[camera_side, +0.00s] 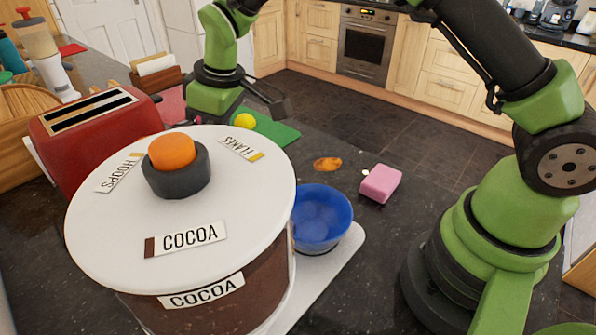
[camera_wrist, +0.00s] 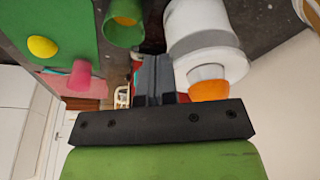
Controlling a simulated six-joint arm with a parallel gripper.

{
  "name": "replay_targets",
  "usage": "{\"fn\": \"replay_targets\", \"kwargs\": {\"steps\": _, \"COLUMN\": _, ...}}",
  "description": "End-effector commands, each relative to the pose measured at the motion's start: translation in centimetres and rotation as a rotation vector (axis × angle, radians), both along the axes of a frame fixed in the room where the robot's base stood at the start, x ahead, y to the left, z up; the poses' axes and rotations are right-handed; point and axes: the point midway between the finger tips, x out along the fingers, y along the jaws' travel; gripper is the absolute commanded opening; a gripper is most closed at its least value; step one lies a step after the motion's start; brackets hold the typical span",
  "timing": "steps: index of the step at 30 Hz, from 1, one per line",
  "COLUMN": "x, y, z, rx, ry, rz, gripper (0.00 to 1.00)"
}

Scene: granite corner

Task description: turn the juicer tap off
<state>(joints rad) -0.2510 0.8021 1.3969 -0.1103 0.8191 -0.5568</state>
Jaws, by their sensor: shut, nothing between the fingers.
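A tall appliance with a pale orange upper part and a white lower part, which looks like the juicer (camera_side: 55,76), stands at the far left of the side view. Its tap is too small to make out there. In the wrist view a white and grey cylinder (camera_wrist: 205,42) with an orange end lies right of my fingers; I cannot tell if it is the juicer. My gripper (camera_side: 278,106) is over the counter behind the big drum in the side view. Its fingers (camera_wrist: 153,66) are together and empty in the wrist view, apart from the cylinder.
A large cocoa drum (camera_side: 205,262) with a white lid and orange knob fills the front left. A red toaster (camera_side: 75,150) stands behind it. A blue bowl (camera_side: 322,216) and pink block (camera_side: 380,184) are to its right. A yellow ball (camera_side: 245,121) is near my gripper.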

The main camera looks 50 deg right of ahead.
Motion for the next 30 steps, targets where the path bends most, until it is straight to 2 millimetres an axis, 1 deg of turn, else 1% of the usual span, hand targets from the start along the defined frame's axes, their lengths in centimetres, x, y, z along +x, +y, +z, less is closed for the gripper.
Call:
{"fn": "replay_targets", "kwargs": {"steps": 5, "x": -0.3, "y": 0.0, "z": 0.3, "rx": 0.001, "ry": -0.002, "rz": 0.001, "gripper": 0.0}}
{"fn": "replay_targets", "kwargs": {"steps": 15, "x": -0.3, "y": 0.0, "z": 4.5, "rx": 0.001, "ry": -0.005, "rz": 0.0, "gripper": 0.0}}
{"fn": "replay_targets", "kwargs": {"steps": 19, "x": -0.3, "y": 0.0, "z": 5.6, "rx": 0.0, "ry": -0.004, "rz": 0.0, "gripper": 0.0}}
{"fn": "replay_targets", "kwargs": {"steps": 23, "x": -0.4, "y": -0.1, "z": 6.0, "rx": 0.0, "ry": 0.0, "rz": 0.001, "gripper": 0.0}}
{"fn": "replay_targets", "kwargs": {"steps": 30, "x": -0.3, "y": -0.1, "z": 6.0, "rx": -0.001, "ry": 0.0, "rz": 0.0, "gripper": 0.0}}
